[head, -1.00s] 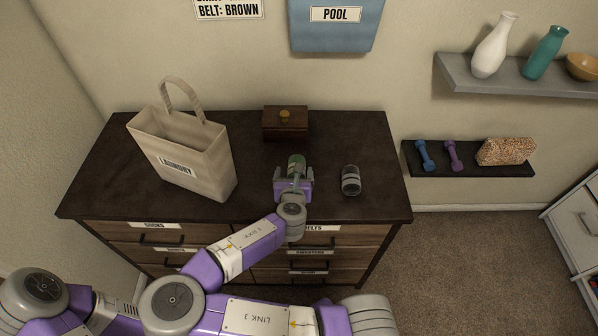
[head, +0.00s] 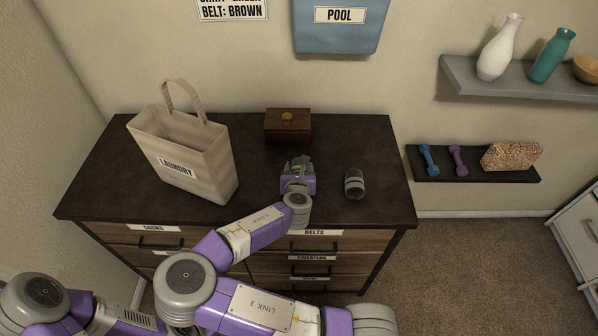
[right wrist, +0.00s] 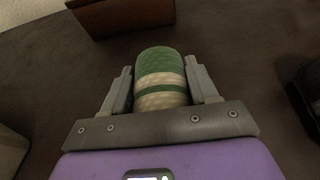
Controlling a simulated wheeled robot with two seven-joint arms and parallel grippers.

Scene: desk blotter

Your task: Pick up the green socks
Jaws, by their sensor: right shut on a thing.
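The green socks (right wrist: 160,68) are a rolled bundle, green with cream bands, in the right wrist view. They sit between the two fingers of my right gripper (right wrist: 160,90), which is shut on them. In the head view my right gripper (head: 298,168) is over the dresser top, and only a little of the green socks shows between its fingers. I cannot tell whether the socks touch the dresser top. My left gripper is not in view.
A dark rolled bundle with grey bands (head: 354,184) lies just right of the gripper on the dresser (head: 255,205). A wooden box (head: 288,128) stands behind. A beige laundry bag (head: 187,150) stands at the left. The dresser top between bag and gripper is clear.

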